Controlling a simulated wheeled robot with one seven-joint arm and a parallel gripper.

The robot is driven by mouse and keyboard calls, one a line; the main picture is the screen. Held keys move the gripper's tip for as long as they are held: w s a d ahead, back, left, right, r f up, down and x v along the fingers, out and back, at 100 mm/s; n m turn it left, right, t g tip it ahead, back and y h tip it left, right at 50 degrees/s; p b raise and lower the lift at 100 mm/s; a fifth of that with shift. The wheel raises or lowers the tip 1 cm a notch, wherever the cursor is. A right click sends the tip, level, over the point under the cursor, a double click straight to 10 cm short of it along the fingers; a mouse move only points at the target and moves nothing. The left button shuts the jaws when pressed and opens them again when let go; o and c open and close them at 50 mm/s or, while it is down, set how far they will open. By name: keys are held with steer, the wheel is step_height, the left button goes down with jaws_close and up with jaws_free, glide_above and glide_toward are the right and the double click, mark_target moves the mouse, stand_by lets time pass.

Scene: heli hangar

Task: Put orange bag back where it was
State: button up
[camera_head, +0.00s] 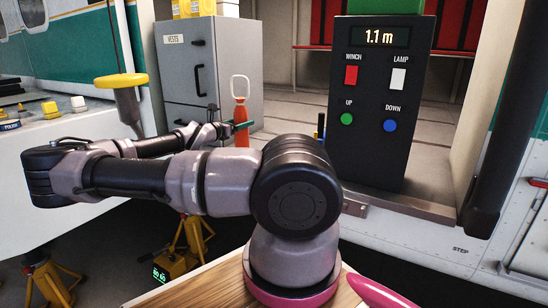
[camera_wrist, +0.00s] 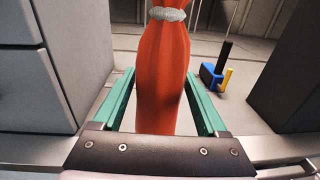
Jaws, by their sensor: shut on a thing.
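The orange bag (camera_head: 241,134) is a slim, upright, orange-red bag with a white loop on top. In the wrist view the bag (camera_wrist: 170,70) stands between the two green fingers, with a pale tie around its neck. My gripper (camera_head: 240,125) is shut on it, and in the wrist view my gripper (camera_wrist: 162,100) reaches around its middle. The bag's lower end is partly hidden behind my arm in the head view and by the gripper's palm in the wrist view. I cannot tell whether it touches the floor.
A grey drawer cabinet (camera_head: 185,85) stands just left of the bag. A black winch panel (camera_head: 378,150) reading 1.1 m stands to the right. Blue, black and yellow items (camera_wrist: 213,75) lie on the cabin floor. Open floor (camera_head: 290,100) lies between. A yellow mushroom-shaped object (camera_head: 121,81) is at left.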

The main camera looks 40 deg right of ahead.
steer(key=s+d+r+m+g, duration=0.1)
steer(key=s+d+r+g, duration=0.15)
steer(key=d, duration=0.35)
steer(key=s+d+r+m+g, duration=0.1)
steer(key=s+d+r, duration=0.15)
steer(key=d, duration=0.45)
step_height(320, 180, down, 9)
steer(key=shift+w+h, duration=0.3)
steer(key=shift+w, duration=0.1)
steer(key=shift+a, duration=0.1)
steer(key=o, duration=1.5)
steer(key=shift+f, duration=0.1)
